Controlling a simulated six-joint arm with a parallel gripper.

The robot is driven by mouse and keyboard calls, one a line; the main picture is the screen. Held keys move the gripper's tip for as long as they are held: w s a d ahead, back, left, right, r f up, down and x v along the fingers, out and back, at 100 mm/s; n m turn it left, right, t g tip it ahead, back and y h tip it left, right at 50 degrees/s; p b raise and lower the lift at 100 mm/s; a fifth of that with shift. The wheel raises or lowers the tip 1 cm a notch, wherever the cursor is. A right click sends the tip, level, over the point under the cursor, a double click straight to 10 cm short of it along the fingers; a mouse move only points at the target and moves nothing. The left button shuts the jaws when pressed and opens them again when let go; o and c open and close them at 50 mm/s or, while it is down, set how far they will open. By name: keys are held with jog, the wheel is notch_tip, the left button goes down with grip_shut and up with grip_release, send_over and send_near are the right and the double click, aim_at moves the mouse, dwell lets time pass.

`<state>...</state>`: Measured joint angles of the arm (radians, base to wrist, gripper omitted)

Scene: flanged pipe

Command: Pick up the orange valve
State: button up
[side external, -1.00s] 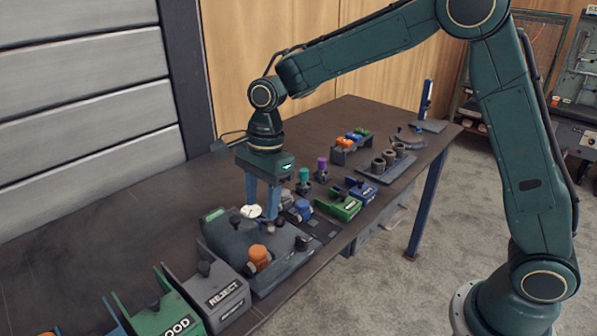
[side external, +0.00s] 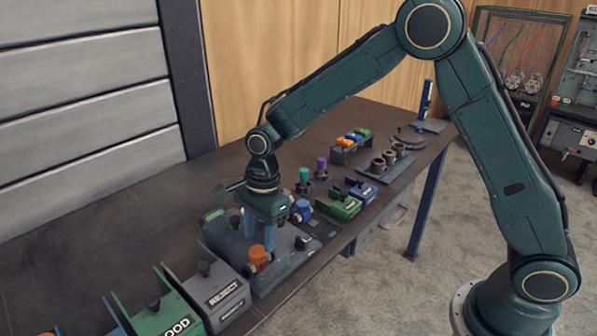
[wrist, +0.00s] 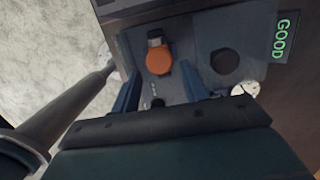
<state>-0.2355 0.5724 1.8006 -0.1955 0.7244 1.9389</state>
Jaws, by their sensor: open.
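The orange valve (side external: 259,257) stands on the grey fixture block (side external: 287,281) near the front of the bench. It also shows in the wrist view as a round orange cap (wrist: 159,60) with a grey stub at its top. My gripper (side external: 257,250) is open and points down, its blue fingers close behind and around the valve's top in the side view. In the wrist view the two blue fingers (wrist: 162,92) lie on either side of the line to the valve, with the valve just beyond their tips. I cannot tell whether they touch it.
A grey REJECT bin (side external: 222,294) and a green GOOD bin (side external: 165,318) stand left of the fixture. A blue valve (side external: 302,210) is behind my gripper. Teal and purple parts (side external: 322,167) and green and blue bins (side external: 339,208) stand further right.

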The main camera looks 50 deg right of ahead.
jog(key=shift+a+f, duration=0.25)
jog(key=shift+f, duration=0.75)
jog(key=shift+a+f, duration=0.2)
jog(key=shift+f, duration=0.8)
jog(key=c, duration=0.9)
jog(key=shift+r, duration=0.1)
notch_tip(320, 180, up, 20)
jog(key=shift+r, duration=0.1)
notch_tip(320, 180, up, 6)
send_over(258, 249)
dwell(0.5)
